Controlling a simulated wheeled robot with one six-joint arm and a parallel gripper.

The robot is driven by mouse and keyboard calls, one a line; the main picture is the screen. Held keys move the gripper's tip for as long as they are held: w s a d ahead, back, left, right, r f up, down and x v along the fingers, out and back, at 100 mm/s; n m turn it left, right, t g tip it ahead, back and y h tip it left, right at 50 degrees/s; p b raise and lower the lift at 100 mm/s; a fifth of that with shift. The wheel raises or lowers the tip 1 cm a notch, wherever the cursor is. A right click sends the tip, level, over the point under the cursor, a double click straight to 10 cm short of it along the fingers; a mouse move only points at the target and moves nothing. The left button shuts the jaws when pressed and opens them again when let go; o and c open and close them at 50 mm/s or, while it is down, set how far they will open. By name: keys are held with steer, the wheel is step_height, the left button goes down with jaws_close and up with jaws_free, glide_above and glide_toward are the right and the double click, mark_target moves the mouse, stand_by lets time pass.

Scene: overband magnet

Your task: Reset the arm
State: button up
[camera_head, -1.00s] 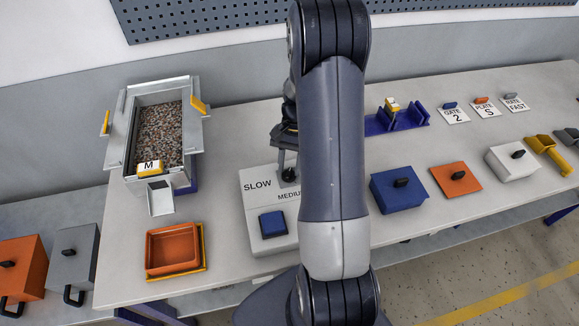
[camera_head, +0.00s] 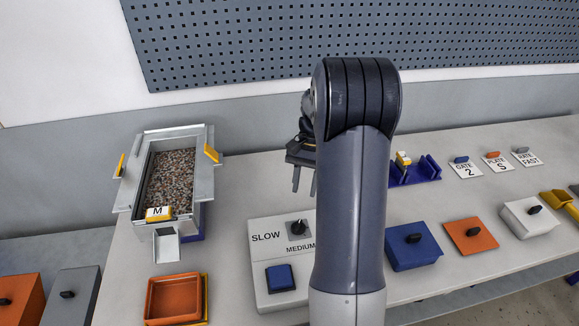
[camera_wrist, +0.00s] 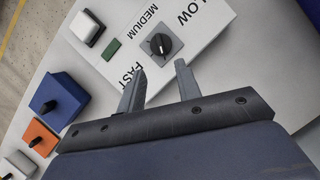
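My gripper (camera_head: 304,183) hangs above the table, behind the control panel and partly hidden by my arm in the head view. In the wrist view its two fingers (camera_wrist: 158,88) stand apart with nothing between them. The panel (camera_head: 264,251), marked SLOW and MEDIUM, carries a black rotary knob (camera_head: 297,228) and a blue button (camera_head: 280,278). The knob also shows in the wrist view (camera_wrist: 158,45), clear of the fingertips. The wrist view also shows FAST on the panel, a green patch (camera_wrist: 111,49) and a white button (camera_wrist: 87,27). My arm hides the panel's right side in the head view.
A gravel-filled hopper (camera_head: 206,194) marked M stands at left, with an orange tray (camera_head: 151,298) in front. Blue (camera_head: 412,262), orange (camera_head: 471,235) and white (camera_head: 527,219) knobbed pieces sit at right. A blue rack (camera_head: 420,178) stands behind them. A pegboard (camera_head: 230,45) covers the back wall.

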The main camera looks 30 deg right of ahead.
mark_target(299, 223)
steer(key=p+x, duration=0.1)
steer(key=x, duration=1)
steer(key=shift+r, duration=0.1)
steer(key=shift+r, duration=0.1)
